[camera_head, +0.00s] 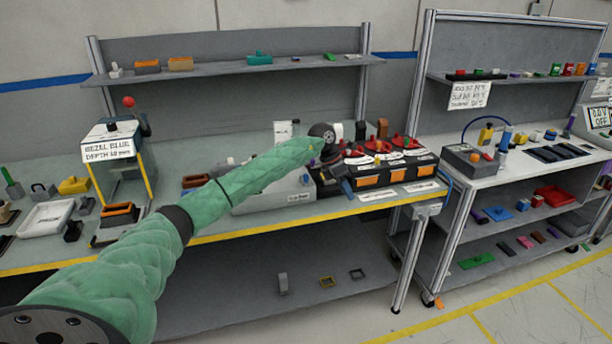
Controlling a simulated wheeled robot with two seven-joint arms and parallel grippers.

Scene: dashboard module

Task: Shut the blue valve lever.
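My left arm, in a green sleeve, reaches from the lower left to the black module (424,171) on the bench. Its dark wrist is above the module's left end. My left gripper (338,170) points down there, small and dark, and I cannot tell whether its fingers are open or shut. A dark blue piece (346,187) shows just below it at the module's front left corner. It may be the blue valve lever, but the gripper and wrist partly hide that spot. Red levers (376,146) on white discs stand along the module's top. My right gripper is out of view.
A grey box (272,196) stands close to the module's left. A shelf (225,74) with small parts runs above the bench. A tool stand (122,165) is further left.

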